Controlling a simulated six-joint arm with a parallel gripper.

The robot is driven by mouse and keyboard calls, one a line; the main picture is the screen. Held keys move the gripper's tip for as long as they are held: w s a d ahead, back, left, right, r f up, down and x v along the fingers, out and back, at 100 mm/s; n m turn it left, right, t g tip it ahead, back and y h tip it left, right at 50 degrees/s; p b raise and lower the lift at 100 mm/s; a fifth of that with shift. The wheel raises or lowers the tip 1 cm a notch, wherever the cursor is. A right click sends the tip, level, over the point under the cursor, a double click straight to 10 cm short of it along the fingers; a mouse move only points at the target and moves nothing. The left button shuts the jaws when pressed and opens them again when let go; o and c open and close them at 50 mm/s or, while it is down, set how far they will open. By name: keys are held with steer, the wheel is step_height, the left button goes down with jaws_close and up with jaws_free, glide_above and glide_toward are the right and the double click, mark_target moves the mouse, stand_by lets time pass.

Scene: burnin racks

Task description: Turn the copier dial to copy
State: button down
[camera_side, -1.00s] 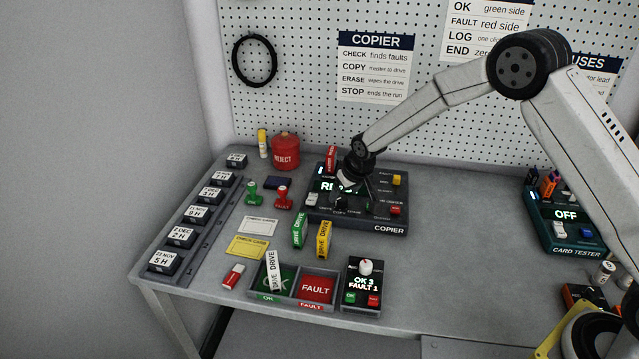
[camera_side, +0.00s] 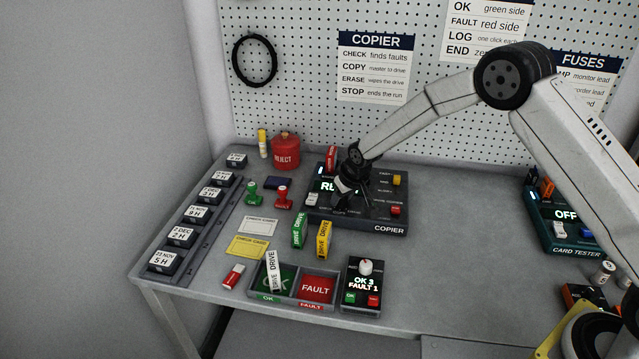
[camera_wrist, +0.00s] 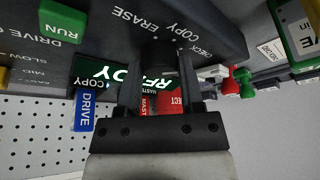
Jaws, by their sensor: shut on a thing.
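The copier (camera_side: 392,221) is a dark box at the back middle of the bench in the side view. My gripper (camera_side: 350,204) points down over its front part and hides the dial there. In the wrist view my gripper (camera_wrist: 157,62) has a finger on either side of the dark dial (camera_wrist: 157,50) and is shut on it. The labels ERASE, COPY and CHECK stand around the dial. Which label the dial's mark faces is too dark to tell. The lit display (camera_wrist: 150,82) lies partly behind the fingers.
The copier's red button (camera_side: 395,210) and yellow button (camera_side: 398,180) lie right of my gripper. A red master (camera_side: 331,157) stands at the copier's back. Green and yellow drives (camera_side: 323,240) stand in front. The bench to the right is clear up to the card tester (camera_side: 560,238).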

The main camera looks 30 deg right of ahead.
mark_target(355, 206)
steer(key=shift+d+n+y, duration=0.1)
steer(key=shift+n+y, duration=0.4)
steer(key=shift+n, duration=0.7)
steer(key=shift+n+y, duration=0.4)
steer(key=shift+n, duration=0.7)
steer(key=shift+n+g+y, duration=0.5)
steer(key=shift+n+y, duration=0.2)
steer(key=shift+n, duration=1.3)
steer(key=shift+c, duration=1.1)
jaws_free()
steer(key=shift+d+r, duration=0.1)
steer(key=v, duration=0.7)
steer(key=shift+r, duration=0.35)
